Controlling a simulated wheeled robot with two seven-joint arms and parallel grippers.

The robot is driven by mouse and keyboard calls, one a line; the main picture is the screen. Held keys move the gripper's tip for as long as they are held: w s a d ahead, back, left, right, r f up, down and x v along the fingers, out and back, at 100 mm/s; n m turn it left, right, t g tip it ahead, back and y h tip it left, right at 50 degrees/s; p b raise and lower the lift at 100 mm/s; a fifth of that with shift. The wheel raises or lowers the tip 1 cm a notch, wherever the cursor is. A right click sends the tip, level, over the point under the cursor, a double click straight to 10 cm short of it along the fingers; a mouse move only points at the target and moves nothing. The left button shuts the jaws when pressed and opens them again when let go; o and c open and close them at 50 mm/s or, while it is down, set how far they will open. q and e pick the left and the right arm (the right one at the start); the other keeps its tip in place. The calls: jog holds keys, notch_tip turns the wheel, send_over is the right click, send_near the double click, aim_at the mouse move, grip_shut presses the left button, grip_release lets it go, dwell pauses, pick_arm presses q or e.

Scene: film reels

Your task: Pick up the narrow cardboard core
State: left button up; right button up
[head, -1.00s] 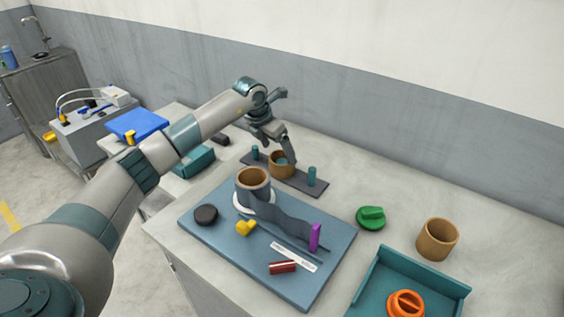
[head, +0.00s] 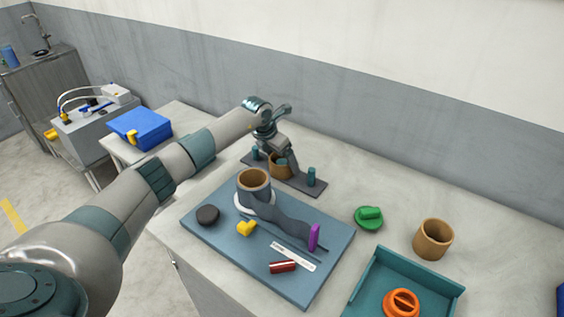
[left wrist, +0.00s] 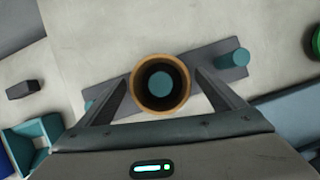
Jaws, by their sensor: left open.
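The narrow cardboard core (head: 279,171) is a short brown tube standing upright around a teal peg on a dark grey base plate (head: 300,184). In the left wrist view, I look down into the core (left wrist: 138,84), with the peg's round top inside it. My left gripper (head: 279,158) is open above the core and partly covers it in the head view. In the left wrist view, one finger of the gripper (left wrist: 163,80) is on each side of the core, with no clear contact. My right gripper is not in view.
Teal pegs (head: 311,177) flank the core on the base plate. A blue-grey board (head: 205,240) in front carries another brown core with a dark strip. A wider core (head: 433,240), a green knob (head: 369,217) and a teal tray (head: 455,287) stand to the right.

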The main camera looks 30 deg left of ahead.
pick_arm(q)
jog(key=shift+f, duration=0.15)
dwell(0.3)
jog(key=c, duration=1.1)
